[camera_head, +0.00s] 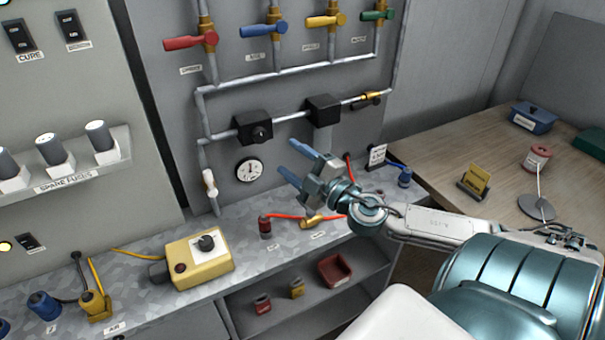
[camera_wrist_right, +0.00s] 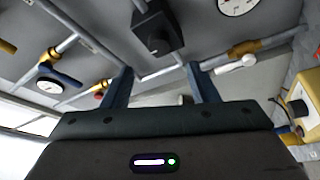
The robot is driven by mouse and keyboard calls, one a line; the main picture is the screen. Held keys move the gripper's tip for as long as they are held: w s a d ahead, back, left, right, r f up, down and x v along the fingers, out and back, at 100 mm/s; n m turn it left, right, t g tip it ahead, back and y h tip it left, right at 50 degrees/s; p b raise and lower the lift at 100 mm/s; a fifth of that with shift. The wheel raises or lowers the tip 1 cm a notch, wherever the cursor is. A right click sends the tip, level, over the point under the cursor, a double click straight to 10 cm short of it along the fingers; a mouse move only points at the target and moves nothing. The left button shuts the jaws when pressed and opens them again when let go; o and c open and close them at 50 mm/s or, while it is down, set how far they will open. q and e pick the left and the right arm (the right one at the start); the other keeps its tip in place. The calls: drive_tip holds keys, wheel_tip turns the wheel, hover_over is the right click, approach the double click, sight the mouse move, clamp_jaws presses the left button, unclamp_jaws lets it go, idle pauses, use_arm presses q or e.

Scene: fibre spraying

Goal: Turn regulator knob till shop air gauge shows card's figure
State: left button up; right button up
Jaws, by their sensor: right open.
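The regulator is a black box on the wall pipe with a round knob (camera_head: 261,132) on its front; a black box with a knob (camera_wrist_right: 158,43) also shows ahead of my fingers in the right wrist view. A round white gauge (camera_head: 249,169) sits on the wall below it; its reading is too small to tell. A small white card (camera_head: 377,155) stands at the back of the bench, its text unreadable. My right gripper (camera_head: 286,160) is open and empty, to the right of the gauge and apart from the knob. My left gripper is out of view.
Red, blue, yellow and green valve handles (camera_head: 321,20) line the pipes above. A second black box (camera_head: 323,108) is on the same pipe. A yellow control box (camera_head: 197,258) and fittings stand on the metal bench. A wooden table (camera_head: 440,150) is at right.

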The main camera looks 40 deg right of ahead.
drive_tip(key=shift+v, duration=1.25)
